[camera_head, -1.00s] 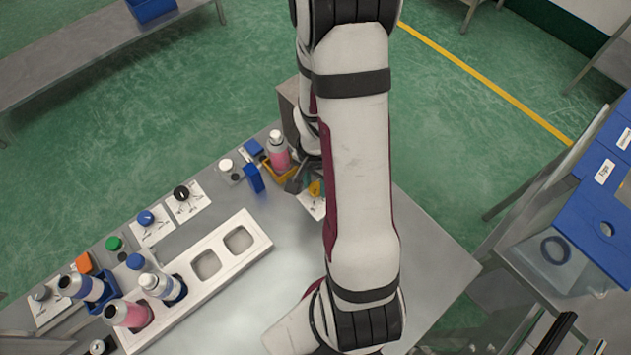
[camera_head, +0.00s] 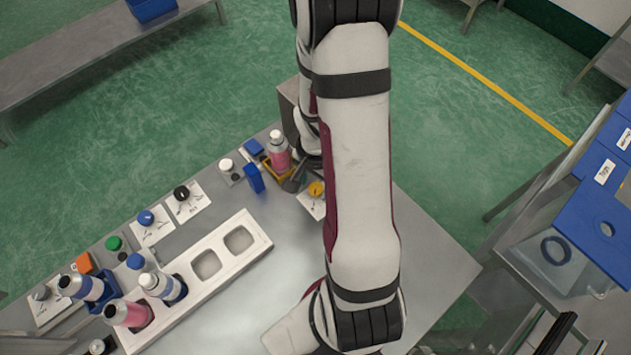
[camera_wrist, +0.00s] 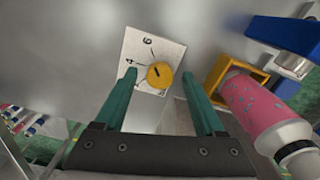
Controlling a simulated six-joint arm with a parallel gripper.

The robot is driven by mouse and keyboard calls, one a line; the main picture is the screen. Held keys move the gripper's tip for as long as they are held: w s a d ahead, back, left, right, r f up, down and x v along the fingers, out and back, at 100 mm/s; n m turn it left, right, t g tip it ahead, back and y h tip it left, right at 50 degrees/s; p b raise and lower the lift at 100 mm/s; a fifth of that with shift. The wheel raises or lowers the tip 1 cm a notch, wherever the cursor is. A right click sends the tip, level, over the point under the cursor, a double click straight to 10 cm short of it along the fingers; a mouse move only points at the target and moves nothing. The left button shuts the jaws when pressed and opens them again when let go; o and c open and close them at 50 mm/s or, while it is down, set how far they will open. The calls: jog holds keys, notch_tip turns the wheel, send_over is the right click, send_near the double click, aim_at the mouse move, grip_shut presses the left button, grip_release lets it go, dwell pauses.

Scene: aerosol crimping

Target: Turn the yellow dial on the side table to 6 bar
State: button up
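The yellow dial (camera_wrist: 159,75) sits on a white plate (camera_wrist: 150,50) with black marks, "4" and "6" readable. A short dark mark shows on the dial's top; I cannot tell exactly which number it points to. My gripper (camera_wrist: 159,74) is open in the wrist view, one green finger on each side of the dial in the picture, with gaps between. I cannot tell how far above the dial the fingertips are. In the head view the dial (camera_head: 316,188) shows clear beside my arm, and my gripper (camera_head: 293,186) is small and partly hidden to its left.
A blue block (camera_head: 254,178) stands left of the gripper. More dials, including a black one (camera_head: 181,193), and a white tray (camera_head: 262,243) with cans lie farther left.

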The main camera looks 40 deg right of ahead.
notch_tip(320, 180, up, 16)
dwell(0.5)
jog(key=shift+f, duration=0.1)
